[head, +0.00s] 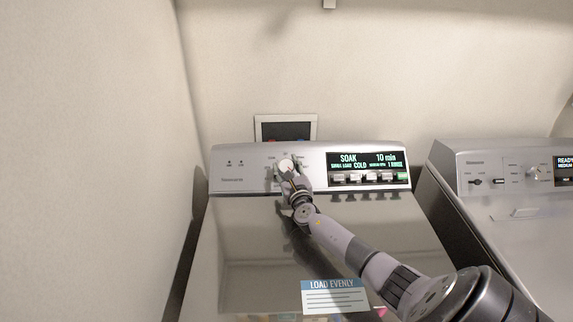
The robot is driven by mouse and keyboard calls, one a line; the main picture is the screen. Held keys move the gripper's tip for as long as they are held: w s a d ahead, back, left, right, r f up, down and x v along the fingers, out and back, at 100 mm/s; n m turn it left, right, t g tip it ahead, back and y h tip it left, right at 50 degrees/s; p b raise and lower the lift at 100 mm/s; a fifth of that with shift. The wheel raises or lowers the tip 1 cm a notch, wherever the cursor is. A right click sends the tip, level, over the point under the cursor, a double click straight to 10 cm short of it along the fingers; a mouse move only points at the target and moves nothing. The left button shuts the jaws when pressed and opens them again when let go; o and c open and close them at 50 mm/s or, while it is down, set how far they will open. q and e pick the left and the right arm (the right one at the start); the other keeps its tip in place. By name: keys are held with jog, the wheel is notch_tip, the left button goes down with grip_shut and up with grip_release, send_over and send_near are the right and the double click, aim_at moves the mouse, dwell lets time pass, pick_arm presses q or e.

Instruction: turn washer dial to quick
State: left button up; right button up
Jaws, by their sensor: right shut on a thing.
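The washer (232,158) stands in the middle with a silver control panel along its back. Its round white dial (286,164) sits left of the display. My right gripper (286,172) is at the dial with its fingers shut on it and covers its lower part. The washer's lit display (368,160) reads SOAK, 10 min, COLD. The labels around the dial are too small to read and partly hidden. My left gripper is not in view.
A second machine (500,190) with its own dial and display stands close on the right. A wall (90,130) is close on the left. Several buttons (371,178) sit below the display. A LOAD EVENLY label (334,297) is on the washer's lid.

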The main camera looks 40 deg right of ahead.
jog(key=m+g+h, duration=0.2)
jog(key=m+h, duration=0.1)
jog(key=m, duration=0.1)
jog(key=shift+w+a+f, duration=0.1)
jog(key=shift+f, duration=0.05)
jog(key=m+g+h+b, duration=0.2)
jog(key=m, duration=0.2)
jog(key=shift+f+g+h, duration=0.1)
jog(key=shift+g+h, duration=0.3)
jog(key=m+g+h+b, duration=0.1)
jog(key=m+g+b, duration=0.1)
jog(key=m, duration=0.1)
jog(key=m+g+h+b, duration=0.1)
jog(key=m+g+b, duration=0.1)
jog(key=m+g, duration=0.1)
jog(key=shift+m+g, duration=0.3)
jog(key=shift+m, duration=0.2)
jog(key=shift+m+g+b, duration=1)
jog(key=shift+m+g, duration=0.2)
jog(key=shift+g, duration=0.1)
jog(key=shift+r, duration=0.2)
jog(key=o, duration=1.2)
jog(key=shift+c, duration=0.2)
